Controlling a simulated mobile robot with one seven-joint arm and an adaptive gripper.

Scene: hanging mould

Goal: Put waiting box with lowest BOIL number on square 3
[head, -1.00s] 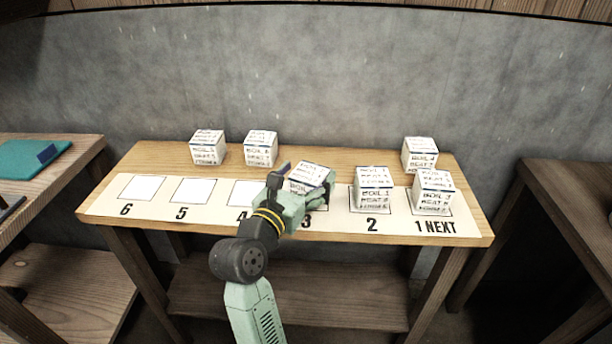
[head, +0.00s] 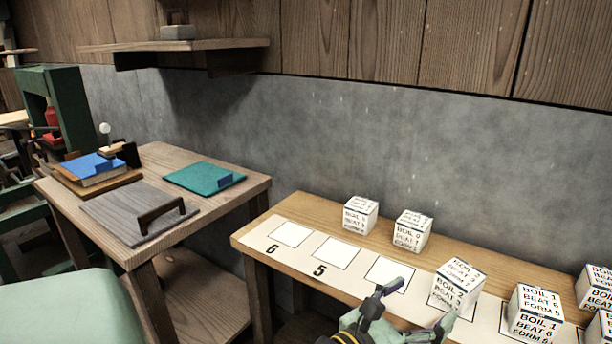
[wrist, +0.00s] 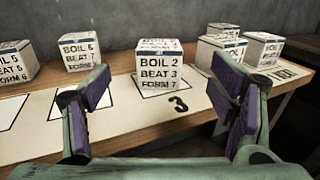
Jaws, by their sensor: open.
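The box (wrist: 160,70) reading BOIL 2, BEAT 3, FORM 7 stands upright on square 3 (wrist: 190,86) in the wrist view. The same box (head: 459,284) shows in the head view, with its turn a little askew to the row. My gripper (head: 423,303) is open on the near side of this box. In the wrist view its two purple-padded fingers stand apart to the left and right, not touching the box. Behind the row wait a box reading BOIL 5 (head: 361,214), a box reading BOIL 6 (head: 412,231) and a box at the right (head: 595,287).
A box reading BOIL 1 (head: 535,312) stands on square 2, and another box (head: 601,328) is at the right edge. Squares 4 (head: 390,272), 5 (head: 336,252) and 6 (head: 290,233) are empty. A side table (head: 150,165) with folders stands left.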

